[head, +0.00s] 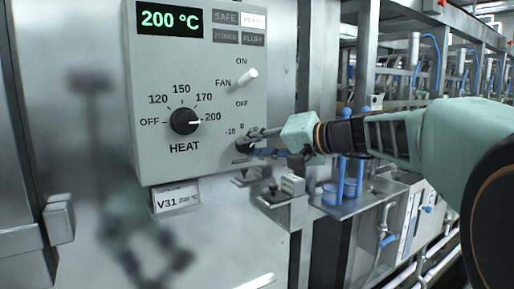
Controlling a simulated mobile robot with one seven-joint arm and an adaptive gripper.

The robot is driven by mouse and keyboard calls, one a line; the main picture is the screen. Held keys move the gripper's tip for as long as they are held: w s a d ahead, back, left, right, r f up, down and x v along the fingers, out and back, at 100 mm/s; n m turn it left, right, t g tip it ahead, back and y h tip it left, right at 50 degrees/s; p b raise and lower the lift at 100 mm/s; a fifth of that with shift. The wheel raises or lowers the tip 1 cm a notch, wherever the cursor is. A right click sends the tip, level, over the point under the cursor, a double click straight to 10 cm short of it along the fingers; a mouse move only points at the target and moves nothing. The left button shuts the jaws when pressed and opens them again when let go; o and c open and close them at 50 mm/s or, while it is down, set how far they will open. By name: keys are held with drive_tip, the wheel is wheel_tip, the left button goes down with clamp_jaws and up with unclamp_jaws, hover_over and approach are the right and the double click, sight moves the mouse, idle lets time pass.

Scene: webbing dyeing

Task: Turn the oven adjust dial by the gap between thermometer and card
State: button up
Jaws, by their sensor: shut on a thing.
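The grey oven panel (205,105) carries a green display (169,19) reading 200 °C. The black heat dial (184,121) has its white mark toward 200. The small adjust dial (244,148) sits low on the panel's right edge, with -10, 0 and a partly covered right-hand mark around it. My gripper (257,138) comes from the right and is shut on this dial, hiding most of it and its pointer. A card (177,200) below the panel reads V31 and a temperature too small to read surely. I cannot make out a thermometer for certain.
A white fan switch (247,77) tilts up and right above the adjust dial. A small boxed device (292,185) stands on a metal ledge below my gripper. Blue-topped posts (350,170) and machine frames are close on the right. The steel wall at left is clear.

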drive_tip(key=o, duration=1.2)
drive_tip(key=shift+r, duration=0.1)
drive_tip(key=shift+c, duration=0.2)
drive_tip(key=shift+d, duration=0.1)
drive_tip(key=v, duration=1.2)
